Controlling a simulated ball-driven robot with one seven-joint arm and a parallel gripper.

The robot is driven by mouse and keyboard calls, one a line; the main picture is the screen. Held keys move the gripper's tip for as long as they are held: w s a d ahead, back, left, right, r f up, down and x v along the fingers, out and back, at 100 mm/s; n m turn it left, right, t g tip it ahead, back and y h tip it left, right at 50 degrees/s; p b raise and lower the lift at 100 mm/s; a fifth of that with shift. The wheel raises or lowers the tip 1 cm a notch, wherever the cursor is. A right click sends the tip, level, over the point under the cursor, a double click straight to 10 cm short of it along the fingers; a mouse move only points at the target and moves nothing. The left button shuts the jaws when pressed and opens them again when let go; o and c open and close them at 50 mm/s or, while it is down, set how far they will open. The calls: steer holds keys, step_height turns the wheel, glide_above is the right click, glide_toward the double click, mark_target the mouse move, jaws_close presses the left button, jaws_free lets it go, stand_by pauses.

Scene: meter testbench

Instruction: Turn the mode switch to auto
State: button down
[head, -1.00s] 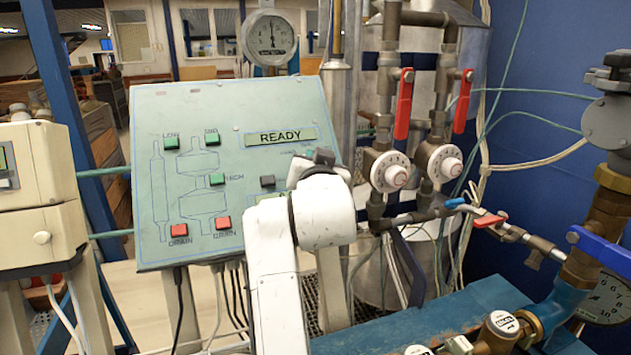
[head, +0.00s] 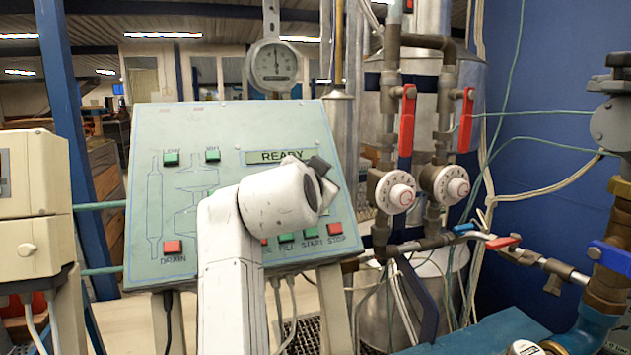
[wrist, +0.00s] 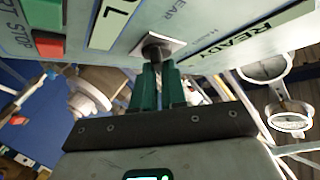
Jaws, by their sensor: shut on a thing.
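The mode switch (wrist: 157,46) is a small dark knob on a square pale plate on the green control panel (head: 140,190). In the wrist view my gripper (wrist: 156,68) has its green fingers shut on the knob, pointing at the panel face. Lettering lies around the plate, but I cannot read the switch's position from it. In the head view my white arm covers the middle of the panel and hides the switch and fingertips. The READY display (head: 283,157) shows just above the arm and also in the wrist view (wrist: 258,32).
Red-handled valves (head: 407,125) and white dials (head: 397,192) stand close right of the panel. A round gauge (head: 273,67) is above it. A red STOP button (head: 335,229) sits at the panel's lower right. A beige box (head: 32,180) stands at the left.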

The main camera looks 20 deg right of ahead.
steer(key=c, duration=1.2)
jaws_free()
steer(key=b+v, duration=0.2)
steer(key=v, duration=0.8)
steer(key=shift+s+a, duration=0.2)
steer(key=shift+s, duration=0.1)
